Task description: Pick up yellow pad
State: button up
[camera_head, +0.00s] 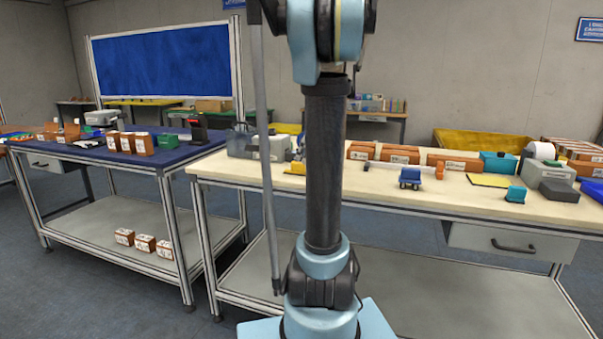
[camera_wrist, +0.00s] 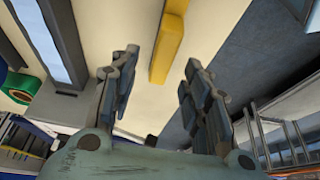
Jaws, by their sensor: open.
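A flat yellow pad (camera_head: 489,180) lies on the cream top of the right-hand workbench (camera_head: 385,192), right of centre in the head view. A small teal item stands close to its right. My gripper (camera_wrist: 160,85) shows in the wrist view with its two dark fingers apart and nothing between them. In the head view my arm runs out of the top edge, so my gripper is hidden there. A long yellow bar (camera_wrist: 169,42) shows beyond the fingers in the wrist view; I cannot tell what it is, and the pad is not recognisable there.
A small blue cart (camera_head: 410,178) and an orange item (camera_head: 440,172) stand left of the pad. Brown boxes (camera_head: 453,163) line the bench's back. A grey device (camera_head: 548,172) and a dark box (camera_head: 559,190) sit to the right. A blue-topped bench (camera_head: 75,150) stands left.

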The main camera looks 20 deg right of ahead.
jog(key=shift+x, duration=2.35)
jog(key=shift+s+d+f, duration=0.1)
jog(key=shift+s+d, duration=0.05)
jog(key=shift+s, duration=0.05)
grip_shut()
